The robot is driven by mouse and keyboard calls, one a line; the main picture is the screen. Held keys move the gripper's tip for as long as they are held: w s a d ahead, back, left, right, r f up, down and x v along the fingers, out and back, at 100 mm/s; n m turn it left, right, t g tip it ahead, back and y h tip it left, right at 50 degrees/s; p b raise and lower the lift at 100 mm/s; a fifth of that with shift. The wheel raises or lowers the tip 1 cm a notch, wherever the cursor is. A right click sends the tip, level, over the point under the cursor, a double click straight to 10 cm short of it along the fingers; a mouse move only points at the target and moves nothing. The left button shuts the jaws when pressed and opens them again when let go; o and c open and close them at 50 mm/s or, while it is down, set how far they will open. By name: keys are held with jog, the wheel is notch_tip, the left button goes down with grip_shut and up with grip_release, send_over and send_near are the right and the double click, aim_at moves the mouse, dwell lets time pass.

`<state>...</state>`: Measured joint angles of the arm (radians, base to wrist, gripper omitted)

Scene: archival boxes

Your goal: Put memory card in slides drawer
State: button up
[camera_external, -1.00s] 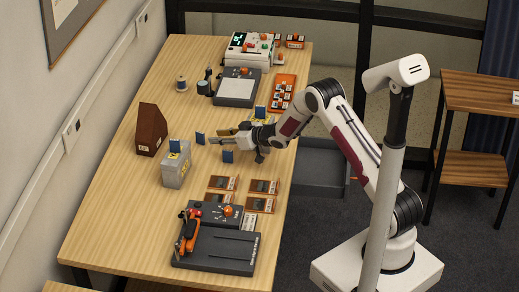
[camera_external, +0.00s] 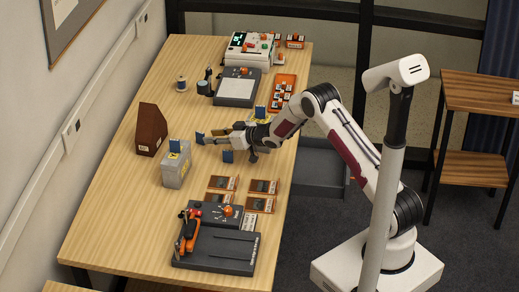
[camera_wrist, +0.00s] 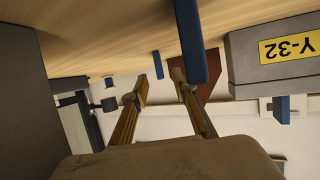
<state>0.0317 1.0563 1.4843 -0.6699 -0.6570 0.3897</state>
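Small blue upright cards stand on the table; I cannot tell which is the memory card. One blue card (camera_external: 199,137) is at my fingertips, and in the wrist view a blue card (camera_wrist: 158,65) shows in the gap just beyond them. A second card (camera_external: 228,156) stands nearer the front, large in the wrist view (camera_wrist: 190,40). My gripper (camera_external: 206,137) is level, low over the table and pointing left; in the wrist view its fingers (camera_wrist: 160,84) are apart with nothing clamped. No label reading slides is legible; small brown trays (camera_external: 264,187) have unreadable labels.
A grey box (camera_external: 176,168) marked Y-32 (camera_wrist: 270,65) stands left of my gripper, with a blue card at its top. A dark brown box (camera_external: 151,130) stands by the wall. A black device (camera_external: 215,250) is at the front; a grey-topped device (camera_external: 237,88) is behind.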

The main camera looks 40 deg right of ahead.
aim_at(205, 135)
jog(key=shift+w+a, duration=0.1)
jog(key=shift+w, duration=0.05)
jog(key=shift+r+x, duration=0.25)
jog(key=shift+x, duration=2.3)
grip_shut()
